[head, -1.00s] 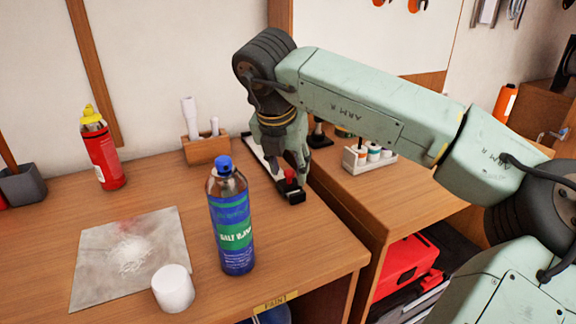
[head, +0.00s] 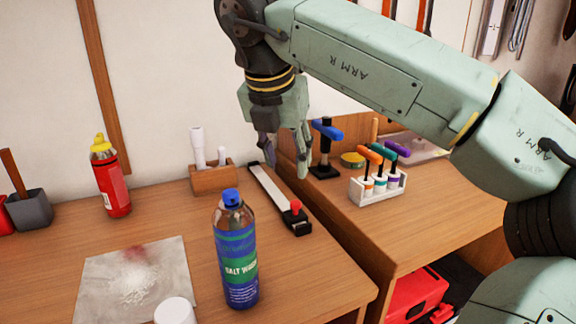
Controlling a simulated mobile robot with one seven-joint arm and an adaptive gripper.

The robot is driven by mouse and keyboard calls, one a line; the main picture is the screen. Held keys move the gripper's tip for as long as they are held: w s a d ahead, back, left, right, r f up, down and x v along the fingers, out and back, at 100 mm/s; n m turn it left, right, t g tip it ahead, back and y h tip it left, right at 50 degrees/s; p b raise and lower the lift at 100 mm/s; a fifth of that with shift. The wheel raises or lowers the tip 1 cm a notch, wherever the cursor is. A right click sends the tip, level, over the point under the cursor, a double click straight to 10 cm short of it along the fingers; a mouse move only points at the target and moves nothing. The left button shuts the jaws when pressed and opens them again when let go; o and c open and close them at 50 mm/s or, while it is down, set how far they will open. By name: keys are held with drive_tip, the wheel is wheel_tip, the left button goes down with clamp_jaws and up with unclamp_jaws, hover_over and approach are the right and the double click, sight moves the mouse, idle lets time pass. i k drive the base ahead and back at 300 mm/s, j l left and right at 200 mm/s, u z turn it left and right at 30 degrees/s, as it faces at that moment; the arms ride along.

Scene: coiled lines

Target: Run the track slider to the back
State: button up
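The track slider is a long pale rail (head: 272,192) with black ends, lying on the wooden bench near its right edge. Its red knob (head: 295,206) sits on a black block at the near end, the front. My gripper (head: 286,168) hangs above and behind the knob, around the far half of the rail in the picture. Its fingers point down and stand apart, with nothing between them. The gripper is clear of the knob. Part of the rail's far end is near the fingers in the picture.
On the right bench are a blue-handled tool (head: 326,145) and a white rack (head: 377,190) of coloured-handled tools.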

sight(296, 215)
drive_tip(key=k, duration=1)
